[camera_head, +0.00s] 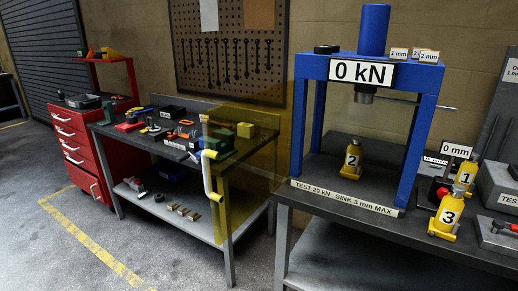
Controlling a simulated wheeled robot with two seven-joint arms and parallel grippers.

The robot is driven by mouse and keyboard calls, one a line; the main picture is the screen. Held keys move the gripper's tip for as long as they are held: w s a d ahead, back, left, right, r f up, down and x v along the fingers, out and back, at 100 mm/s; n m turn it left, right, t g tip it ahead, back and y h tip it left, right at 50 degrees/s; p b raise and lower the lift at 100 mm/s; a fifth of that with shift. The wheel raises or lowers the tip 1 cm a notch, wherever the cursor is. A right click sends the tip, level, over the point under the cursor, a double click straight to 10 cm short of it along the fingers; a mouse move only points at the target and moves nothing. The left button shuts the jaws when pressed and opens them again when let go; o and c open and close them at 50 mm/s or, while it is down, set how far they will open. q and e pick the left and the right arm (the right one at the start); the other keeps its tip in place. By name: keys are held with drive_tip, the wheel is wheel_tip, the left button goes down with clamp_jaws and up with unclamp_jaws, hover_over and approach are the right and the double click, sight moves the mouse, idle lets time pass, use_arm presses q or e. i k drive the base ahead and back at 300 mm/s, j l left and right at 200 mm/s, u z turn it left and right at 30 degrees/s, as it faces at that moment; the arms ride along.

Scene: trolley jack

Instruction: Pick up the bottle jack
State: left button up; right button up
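Three yellow bottle jacks with number labels are in the head view. Jack 2 (352,160) stands upright inside the blue press frame (407,150), below its ram. Jack 3 (445,218) stands on the dark bench (330,215) to the right of the press, near the front edge. Jack 1 (466,175) stands behind jack 3, with a "0 mm" sign (456,149) above it. The press carries a "0 kN" sign (362,72). Neither of my grippers shows in this view.
A translucent yellow panel with a white crank (209,176) stands left of the press. A tool-covered workbench (176,146) and a red drawer cabinet (78,150) are further left. Grey blocks (499,187) and a tray (496,236) crowd the right end. Floor at lower left is clear.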

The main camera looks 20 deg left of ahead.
sight(352, 170)
drive_tip(key=i+j+z, duration=0.2)
drive_tip(key=j, duration=0.3)
drive_tip(key=i+j+z, duration=0.2)
drive_tip(key=j, duration=0.35)
drive_tip(key=i+j+z, duration=0.15)
drive_tip(key=j, duration=0.4)
drive_tip(key=j+z, duration=0.2)
drive_tip(key=j, duration=0.35)
drive_tip(key=i+j+z, duration=0.2)
drive_tip(key=j, duration=0.4)
drive_tip(key=k+l, duration=0.05)
drive_tip(key=k, duration=0.05)
